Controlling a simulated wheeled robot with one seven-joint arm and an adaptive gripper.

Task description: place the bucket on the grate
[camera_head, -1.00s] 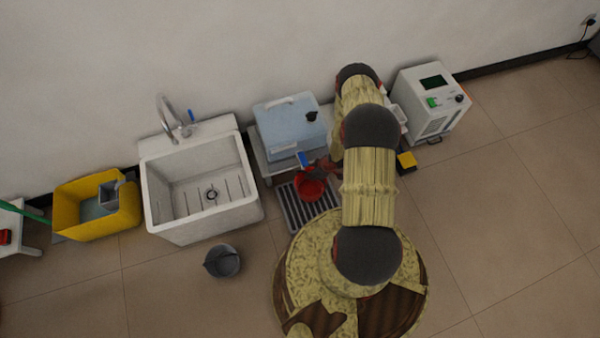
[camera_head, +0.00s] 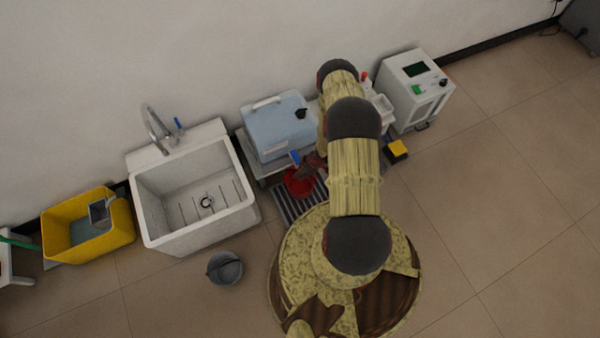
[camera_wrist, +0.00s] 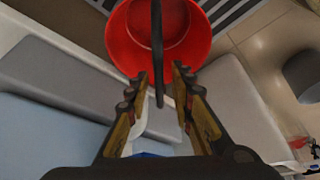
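A red bucket (camera_head: 299,184) shows in the head view at the far end of the dark slatted grate (camera_head: 284,205), in front of the low stand. It appears upright on or just above the grate; contact with the slats is hidden. In the wrist view the red bucket (camera_wrist: 188,52) faces me with its open, empty mouth. Its dark handle (camera_wrist: 157,60) runs up between the fingers of my gripper (camera_wrist: 160,72). The fingers are apart, with a visible gap on both sides of the handle. In the head view my gripper (camera_head: 310,168) is at the bucket, partly hidden by my arm.
A grey bucket (camera_head: 225,268) stands on the floor left of the grate. A white sink (camera_head: 150,215), a yellow tub (camera_head: 118,228) and a blue box (camera_head: 277,130) line the wall. A white machine (camera_head: 418,92) stands at right. The floor at right is open.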

